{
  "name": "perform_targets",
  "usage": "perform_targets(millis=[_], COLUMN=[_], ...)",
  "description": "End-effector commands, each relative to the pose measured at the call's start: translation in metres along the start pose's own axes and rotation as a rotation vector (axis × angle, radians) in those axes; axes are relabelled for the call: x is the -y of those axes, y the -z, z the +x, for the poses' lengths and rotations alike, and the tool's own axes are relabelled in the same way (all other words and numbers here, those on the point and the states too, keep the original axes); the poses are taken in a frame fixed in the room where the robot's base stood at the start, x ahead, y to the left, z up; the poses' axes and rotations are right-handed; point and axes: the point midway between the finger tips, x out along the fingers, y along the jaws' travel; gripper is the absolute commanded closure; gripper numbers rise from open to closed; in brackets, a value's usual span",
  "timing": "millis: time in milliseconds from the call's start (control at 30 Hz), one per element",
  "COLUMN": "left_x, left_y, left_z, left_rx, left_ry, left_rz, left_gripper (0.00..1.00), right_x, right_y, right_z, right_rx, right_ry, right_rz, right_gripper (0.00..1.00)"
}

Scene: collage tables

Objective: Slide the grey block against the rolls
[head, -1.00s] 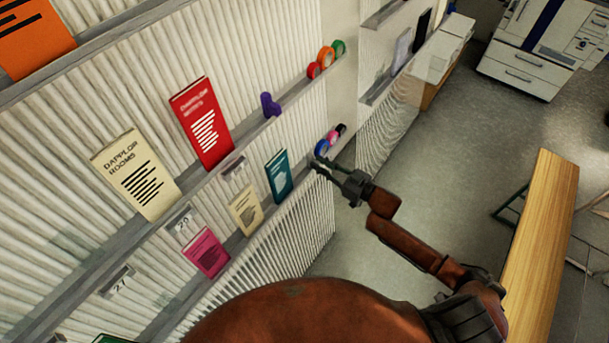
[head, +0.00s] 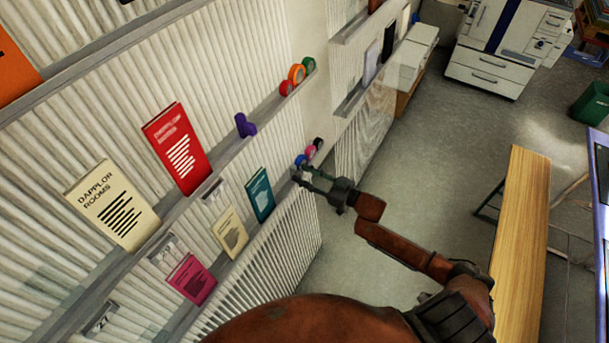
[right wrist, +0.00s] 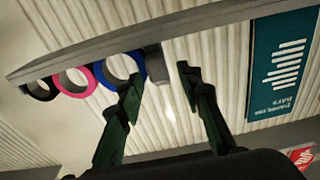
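Three rolls, blue (head: 300,160), pink (head: 311,152) and black (head: 318,143), stand in a row at the far end of the lower shelf ledge. The right wrist view shows the blue roll (right wrist: 124,68), pink roll (right wrist: 77,82) and black roll (right wrist: 41,90). The small grey block (right wrist: 155,62) is beside the blue roll; whether they touch I cannot tell. My right gripper (head: 308,176) is at the ledge by the blue roll. Its fingers (right wrist: 161,84) are apart, one overlapping the blue roll in the picture, the other to the right of the block. My left gripper is not in view.
A teal book (head: 260,195) stands on the same ledge (right wrist: 180,40), on the other side of my gripper from the rolls. Cream (head: 230,233) and magenta (head: 192,279) books follow. The upper ledge holds a purple object (head: 245,125) and more rolls. A wooden table (head: 520,230) stands at right.

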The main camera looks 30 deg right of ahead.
Motion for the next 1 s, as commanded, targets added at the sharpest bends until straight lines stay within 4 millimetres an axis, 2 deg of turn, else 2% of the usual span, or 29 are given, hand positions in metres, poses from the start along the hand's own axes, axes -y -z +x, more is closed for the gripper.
perform_targets(millis=[33, 167, 600, 800, 1000], left_x=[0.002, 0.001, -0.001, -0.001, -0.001], left_y=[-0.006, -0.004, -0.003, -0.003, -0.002], left_z=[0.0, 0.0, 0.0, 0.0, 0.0], left_rx=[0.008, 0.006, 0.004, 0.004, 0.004], left_ry=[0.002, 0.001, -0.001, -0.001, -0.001], left_rz=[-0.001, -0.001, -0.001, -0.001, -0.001], left_gripper=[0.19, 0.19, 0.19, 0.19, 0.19], right_x=[0.0, 0.0, 0.0, 0.0, -0.001], right_y=[0.0, -0.001, -0.001, -0.001, 0.0], right_z=[-0.002, -0.014, -0.099, -0.118, -0.12], right_rx=[0.0, 0.001, 0.003, 0.001, 0.0], right_ry=[0.0, 0.0, -0.001, -0.001, -0.001], right_rz=[0.0, 0.0, 0.001, 0.001, 0.0], right_gripper=[0.67, 0.67, 0.67, 0.67, 0.67])
